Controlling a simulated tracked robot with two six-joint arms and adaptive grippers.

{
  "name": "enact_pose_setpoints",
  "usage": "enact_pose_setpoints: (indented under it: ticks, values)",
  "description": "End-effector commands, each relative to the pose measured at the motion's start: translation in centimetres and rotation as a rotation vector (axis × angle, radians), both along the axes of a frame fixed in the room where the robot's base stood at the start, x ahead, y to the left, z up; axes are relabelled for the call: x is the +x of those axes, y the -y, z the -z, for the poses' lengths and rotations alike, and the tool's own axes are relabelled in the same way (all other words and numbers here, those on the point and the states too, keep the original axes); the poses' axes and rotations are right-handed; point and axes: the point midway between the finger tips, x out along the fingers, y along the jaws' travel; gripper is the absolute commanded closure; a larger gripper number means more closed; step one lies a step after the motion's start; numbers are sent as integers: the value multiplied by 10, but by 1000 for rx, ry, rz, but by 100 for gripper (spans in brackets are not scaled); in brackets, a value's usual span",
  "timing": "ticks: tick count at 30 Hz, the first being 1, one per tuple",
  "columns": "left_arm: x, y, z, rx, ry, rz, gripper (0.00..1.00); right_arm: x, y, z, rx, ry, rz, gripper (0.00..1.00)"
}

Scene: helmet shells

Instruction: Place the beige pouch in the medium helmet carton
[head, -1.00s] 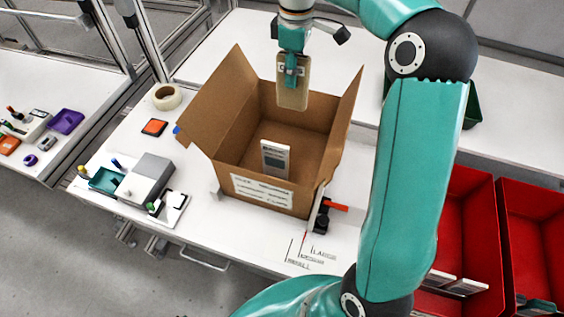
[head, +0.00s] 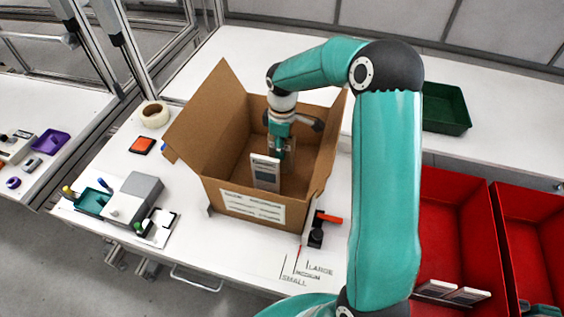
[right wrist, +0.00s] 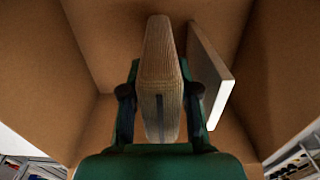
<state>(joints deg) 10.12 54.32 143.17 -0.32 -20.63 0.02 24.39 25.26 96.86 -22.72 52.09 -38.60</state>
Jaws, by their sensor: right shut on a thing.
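The open brown carton (head: 228,192) stands on the white table with its flaps up and a white label on its front. My right gripper (head: 280,153) is down inside the carton, shut on the beige pouch (right wrist: 159,60). In the right wrist view the pouch stands upright between the fingers, its far end close to the carton's inner surface; I cannot tell if it touches. In the head view the gripper mostly hides the pouch. A white booklet-like item (head: 265,173) stands in the carton beside it, also in the right wrist view (right wrist: 211,75). My left gripper is not in view.
Size marks (head: 307,273) are printed on the table in front. A red-handled clamp (head: 327,218) is at the carton's right. Tape (head: 155,114), an orange pad (head: 142,145) and a grey device (head: 134,198) lie left. Red bins (head: 450,225) and a green tray (head: 446,108) are right.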

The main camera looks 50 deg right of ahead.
Motion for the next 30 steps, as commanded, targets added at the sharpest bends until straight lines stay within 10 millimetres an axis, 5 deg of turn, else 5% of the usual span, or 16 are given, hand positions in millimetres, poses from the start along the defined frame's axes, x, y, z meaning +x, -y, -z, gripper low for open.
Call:
enact_pose_setpoints:
  ticks: [14, 26, 27, 30]
  values:
    - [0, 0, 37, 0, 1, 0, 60, 0, 1, 51, -1, 0, 2, 100]
    - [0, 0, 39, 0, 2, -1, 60, 0, 1, 55, -1, 0, 2, 100]
    - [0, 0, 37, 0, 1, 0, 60, -1, 1, 53, -1, 0, 2, 63]
    - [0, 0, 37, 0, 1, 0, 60, -1, 1, 53, -1, 0, 2, 46]
